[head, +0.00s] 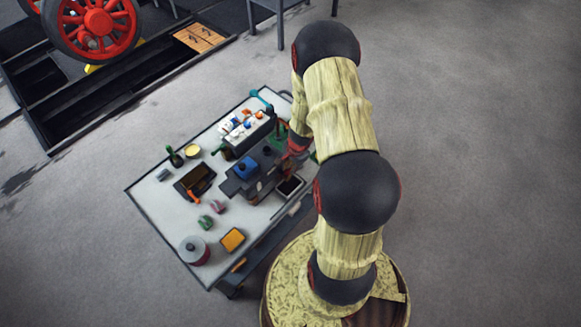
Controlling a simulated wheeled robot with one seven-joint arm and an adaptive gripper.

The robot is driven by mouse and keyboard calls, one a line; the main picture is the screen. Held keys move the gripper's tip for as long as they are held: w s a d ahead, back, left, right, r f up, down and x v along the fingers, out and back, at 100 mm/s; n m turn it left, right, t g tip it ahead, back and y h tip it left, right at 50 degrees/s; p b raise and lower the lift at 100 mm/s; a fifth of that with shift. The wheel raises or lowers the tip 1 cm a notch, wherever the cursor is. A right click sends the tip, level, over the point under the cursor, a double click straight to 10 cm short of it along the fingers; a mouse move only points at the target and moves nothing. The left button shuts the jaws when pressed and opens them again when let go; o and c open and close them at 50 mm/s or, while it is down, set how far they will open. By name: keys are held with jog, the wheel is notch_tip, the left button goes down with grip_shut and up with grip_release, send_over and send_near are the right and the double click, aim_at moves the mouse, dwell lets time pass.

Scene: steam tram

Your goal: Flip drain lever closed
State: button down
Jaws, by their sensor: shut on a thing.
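My arm reaches over the right side of the workbench (150,205), and my gripper (283,157) is low at its right part, next to a dark grey apparatus (240,185) with a blue part (246,167) on top. The gripper is small, dark and partly covered by my wrist. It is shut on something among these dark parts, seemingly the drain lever. The lever is too small and too hidden to make out, so its position cannot be told.
The bench holds a tray of small parts (227,139), a dark box (190,187), green bottles (175,157), a lidded pot (193,250) and a yellow-topped block (232,239). A pit with red wheels (97,22) lies at upper left. The floor at right is clear.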

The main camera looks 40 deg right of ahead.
jog(key=shift+s+a+f, duration=0.1)
jog(key=shift+n+b, duration=0.35)
jog(key=shift+n, duration=0.15)
jog(key=c, duration=1.9)
grip_release()
